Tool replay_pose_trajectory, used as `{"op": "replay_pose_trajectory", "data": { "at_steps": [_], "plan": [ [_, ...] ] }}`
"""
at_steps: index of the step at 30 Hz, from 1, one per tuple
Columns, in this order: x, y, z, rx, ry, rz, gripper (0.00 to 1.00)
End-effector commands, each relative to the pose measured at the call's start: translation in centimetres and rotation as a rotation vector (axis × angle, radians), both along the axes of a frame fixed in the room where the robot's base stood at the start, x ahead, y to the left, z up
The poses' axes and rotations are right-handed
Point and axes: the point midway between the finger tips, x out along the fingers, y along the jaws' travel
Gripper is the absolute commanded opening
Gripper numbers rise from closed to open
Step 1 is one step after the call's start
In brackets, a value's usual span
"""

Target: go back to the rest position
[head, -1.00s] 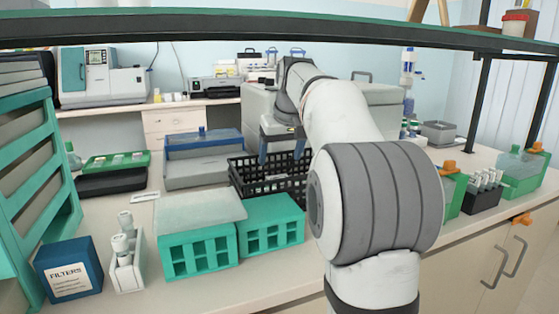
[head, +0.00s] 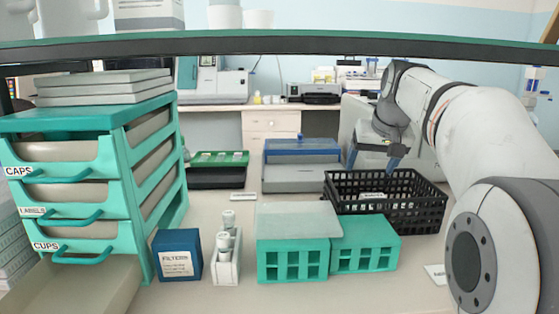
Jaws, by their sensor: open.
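My gripper (head: 373,160) is at the right of the head view, above the back edge of the black mesh basket (head: 408,212). Its two blue fingertips point down and are spread apart, with nothing seen between them. My arm reaches in from the right edge and covers part of the bench behind it.
Teal racks (head: 292,259) stand in front of the basket. A white pipette stand (head: 226,262), a blue filters box (head: 178,255) and a teal drawer unit (head: 122,200) stand left. A blue-lidded box (head: 301,150) is behind. A dark shelf edge (head: 250,47) crosses above.

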Motion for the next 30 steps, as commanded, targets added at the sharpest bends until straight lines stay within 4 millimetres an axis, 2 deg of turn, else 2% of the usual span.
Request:
{"op": "replay_pose_trajectory", "data": {
  "at_steps": [1, 3, 7, 14, 24, 27, 30],
  "plan": [
    [-1.0, 1.4, 0.8, 0.024, -0.031, -0.022, 0.75],
    [-2.2, 3.0, 1.2, 0.063, -0.076, -0.064, 0.75],
    [-4.9, 5.4, 2.0, 0.125, -0.125, -0.123, 0.75],
    [-10.0, 6.7, 1.8, 0.078, -0.018, -0.076, 0.75],
    [-20.9, 8.6, 1.0, -0.014, 0.173, 0.045, 0.75],
    [-23.7, 8.8, 0.4, -0.036, 0.217, 0.076, 0.75],
    [-25.6, 8.9, -0.1, -0.052, 0.248, 0.098, 0.75]
  ]
}}
